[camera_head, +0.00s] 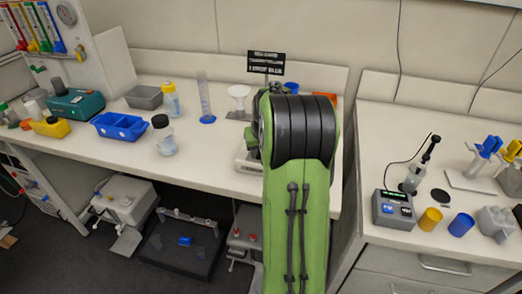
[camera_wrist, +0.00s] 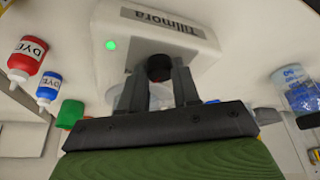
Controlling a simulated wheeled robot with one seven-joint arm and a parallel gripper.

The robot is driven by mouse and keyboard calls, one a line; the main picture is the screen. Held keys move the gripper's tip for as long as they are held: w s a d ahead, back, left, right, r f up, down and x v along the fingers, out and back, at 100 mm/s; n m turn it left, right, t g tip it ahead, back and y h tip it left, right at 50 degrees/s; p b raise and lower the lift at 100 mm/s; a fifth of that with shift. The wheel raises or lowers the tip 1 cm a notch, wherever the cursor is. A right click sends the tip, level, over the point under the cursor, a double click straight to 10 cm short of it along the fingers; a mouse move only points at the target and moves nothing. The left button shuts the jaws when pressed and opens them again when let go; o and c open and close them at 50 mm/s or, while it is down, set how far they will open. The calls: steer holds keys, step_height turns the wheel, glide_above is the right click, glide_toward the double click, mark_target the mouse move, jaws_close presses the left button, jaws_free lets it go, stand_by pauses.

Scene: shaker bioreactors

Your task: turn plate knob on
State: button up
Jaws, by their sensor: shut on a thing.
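In the wrist view, a white plate device (camera_wrist: 115,22) with a grey label carries a black round knob (camera_wrist: 159,67) on its front. A green light (camera_wrist: 110,45) glows to the left of the knob. My gripper (camera_wrist: 159,84) has its two dark fingers on either side of the knob and is shut on it. The fingers and palm hide part of the device's lower front. In the head view, my green arm covers most of the plate device (camera_head: 246,162) and hides both the knob and my gripper.
Red (camera_wrist: 27,58) and blue (camera_wrist: 48,88) dye bottles stand to the left in the wrist view. A clear bottle (camera_wrist: 299,92) is at the right. In the head view, a bottle (camera_head: 164,138) and blue tray (camera_head: 119,126) sit left on the bench (camera_head: 205,150).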

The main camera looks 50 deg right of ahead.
steer(key=m, duration=0.3)
steer(key=m+g+h, duration=0.1)
steer(key=m, duration=0.1)
steer(key=shift+w+a+m+g+p, duration=0.2)
steer(key=shift+m+g+p, duration=0.1)
steer(key=shift+m+p, duration=0.1)
stand_by(0.4)
steer(key=o, duration=1.1)
steer(key=shift+c, duration=0.2)
steer(key=p+v, duration=0.3)
steer(key=v, duration=1.2)
steer(key=shift+a+r+p, duration=0.3)
steer(key=shift+a, duration=0.05)
